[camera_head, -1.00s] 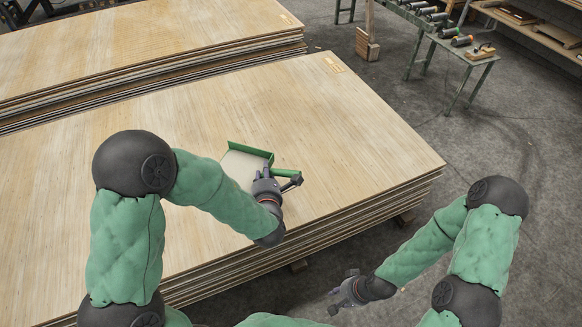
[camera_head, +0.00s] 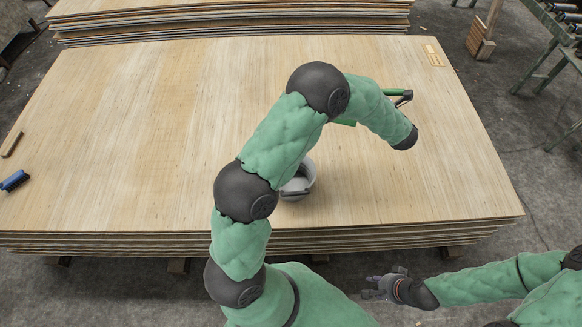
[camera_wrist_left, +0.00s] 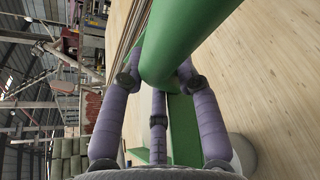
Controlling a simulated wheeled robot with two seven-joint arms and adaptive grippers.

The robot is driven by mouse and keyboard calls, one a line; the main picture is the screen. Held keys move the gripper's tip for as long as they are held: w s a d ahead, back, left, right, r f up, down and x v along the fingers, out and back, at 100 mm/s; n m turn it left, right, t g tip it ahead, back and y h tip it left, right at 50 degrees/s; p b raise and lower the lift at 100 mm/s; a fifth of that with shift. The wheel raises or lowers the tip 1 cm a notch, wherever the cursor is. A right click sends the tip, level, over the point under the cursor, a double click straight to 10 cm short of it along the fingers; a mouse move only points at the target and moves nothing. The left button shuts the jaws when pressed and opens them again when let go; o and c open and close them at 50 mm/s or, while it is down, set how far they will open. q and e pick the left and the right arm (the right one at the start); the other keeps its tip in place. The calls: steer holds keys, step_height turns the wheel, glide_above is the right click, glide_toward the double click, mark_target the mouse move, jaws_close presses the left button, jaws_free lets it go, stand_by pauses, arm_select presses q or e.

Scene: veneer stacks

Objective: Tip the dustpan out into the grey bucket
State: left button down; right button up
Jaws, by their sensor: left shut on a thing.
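The green dustpan is mostly hidden behind my left arm in the head view; its handle (camera_head: 395,92) and a sliver of its pan (camera_head: 346,123) show over the wood stack. My left gripper (camera_wrist_left: 158,85) is shut on its thick green handle (camera_wrist_left: 185,45) in the left wrist view. I cannot see what the pan holds. My right gripper (camera_head: 372,286) is open and empty in front of the stack.
The veneer stack (camera_head: 130,130) fills the middle, with much bare top. A blue brush (camera_head: 15,180) and a small wooden block (camera_head: 11,143) lie at its left edge. Another stack (camera_head: 230,15) stands behind. A green-legged bench (camera_head: 545,75) is at far right.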

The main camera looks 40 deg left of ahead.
arm_select(q)
step_height(320, 180, down, 15)
steer(key=w+a+n+g+y+b, duration=0.1)
steer(key=w+n+g+y+b, duration=0.1)
steer(key=n+g, duration=0.7)
steer(key=shift+g+y+b, duration=0.8)
steer(key=shift+g+b, duration=0.2)
steer(key=shift+b, duration=0.15)
steer(key=shift+a, duration=0.1)
